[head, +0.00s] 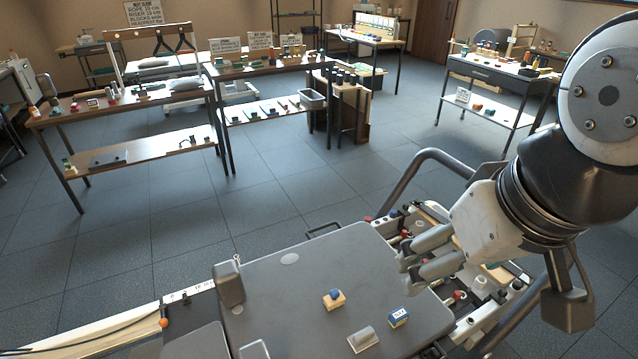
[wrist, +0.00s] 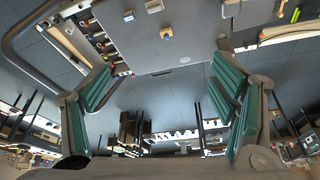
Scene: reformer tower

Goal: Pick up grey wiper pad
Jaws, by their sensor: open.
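A pale grey block-like piece with a ridge on top (head: 362,339), which looks like the grey wiper pad, lies on the grey flat deck (head: 290,258) near the bottom of the head view. It also shows small at the top edge of the wrist view (wrist: 154,6). My gripper (head: 404,270) is open and empty, above the deck's right edge, to the right of and farther back than the pad. In the wrist view its green-padded fingers (wrist: 160,75) are spread wide, with nothing between them.
Beside the pad on the deck are a wooden block with a blue knob (head: 334,300) and a blue-and-white block (head: 398,317). A tray of small parts (head: 490,290) and a curved rail (head: 410,178) lie right of the deck. Laden tables (head: 135,100) stand behind across open floor.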

